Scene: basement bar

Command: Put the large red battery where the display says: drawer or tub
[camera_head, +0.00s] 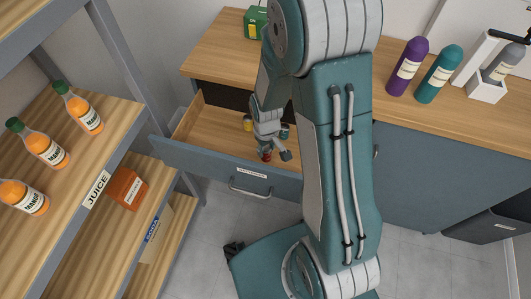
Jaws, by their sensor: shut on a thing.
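My gripper (273,152) is over the open drawer (215,131), near its front wall. It is shut on a small red thing (266,155), which looks like the red battery and is mostly hidden by the fingers. I cannot tell whether the battery touches the drawer floor. A dark tub (495,224) with a label is at the lower right. I see no readable display.
The wooden counter (225,50) holds a green box (256,22), a purple bottle (408,66) and a teal bottle (439,73). A white stand (486,88) is at the right. A shelf (85,160) with orange juice bottles (84,114) stands close to the drawer's left.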

